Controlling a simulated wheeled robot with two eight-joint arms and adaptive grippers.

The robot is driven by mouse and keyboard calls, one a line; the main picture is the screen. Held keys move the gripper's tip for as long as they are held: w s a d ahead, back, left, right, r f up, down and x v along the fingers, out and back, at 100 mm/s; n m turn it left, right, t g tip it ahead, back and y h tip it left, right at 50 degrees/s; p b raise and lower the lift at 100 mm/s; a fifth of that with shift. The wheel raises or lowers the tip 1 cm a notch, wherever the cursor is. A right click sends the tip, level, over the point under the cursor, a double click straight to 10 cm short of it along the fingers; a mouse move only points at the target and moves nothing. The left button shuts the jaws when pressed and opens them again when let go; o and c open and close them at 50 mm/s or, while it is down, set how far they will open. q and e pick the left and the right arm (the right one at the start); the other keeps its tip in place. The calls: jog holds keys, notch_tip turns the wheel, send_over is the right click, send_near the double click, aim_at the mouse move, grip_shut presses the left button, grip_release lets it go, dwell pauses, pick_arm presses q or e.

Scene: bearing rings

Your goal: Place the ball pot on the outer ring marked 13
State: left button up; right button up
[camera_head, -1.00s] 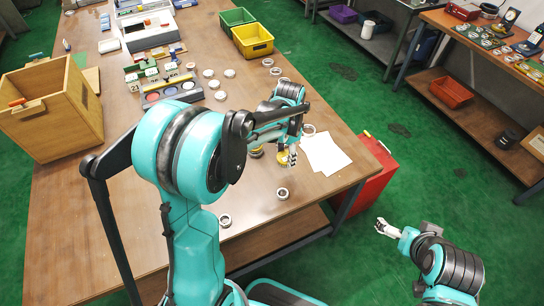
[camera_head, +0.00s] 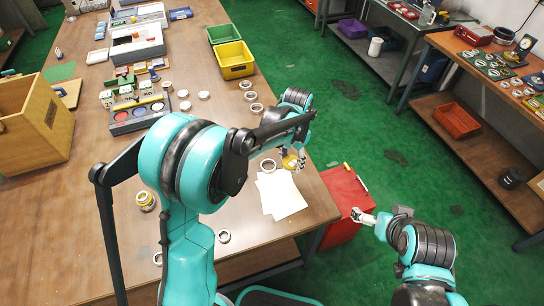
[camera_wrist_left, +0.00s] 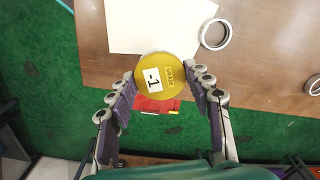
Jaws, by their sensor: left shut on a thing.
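My left gripper (camera_head: 293,161) is shut on a yellow pot (camera_wrist_left: 161,74), held above the table's right edge. In the left wrist view the pot shows a round yellow top with a white label reading "-1" and small print. Metal rings lie on the table: one (camera_head: 268,165) is just left of the gripper and also shows in the wrist view (camera_wrist_left: 215,34); another (camera_head: 223,237) lies near the front edge. Ring markings are too small to read, so I cannot tell which is 13.
White paper sheets (camera_head: 281,196) lie by the table's right edge. A red cabinet (camera_head: 345,200) stands beside it. Another yellow-and-dark pot (camera_head: 146,201) stands at the left of my arm. Yellow (camera_head: 235,60) and green (camera_head: 224,34) bins, and a wooden box (camera_head: 35,125), stand farther back.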

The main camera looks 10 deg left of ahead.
pick_arm(q)
jog(key=b, duration=0.3)
send_over(268, 165)
notch_tip(268, 165, down, 7)
jog(key=shift+d+r, duration=0.1)
jog(key=shift+f+b, duration=0.85)
jog(key=shift+f, duration=1.2)
jog(key=shift+f, duration=0.1)
jog(key=o, duration=1.2)
jog(key=shift+o, duration=0.2)
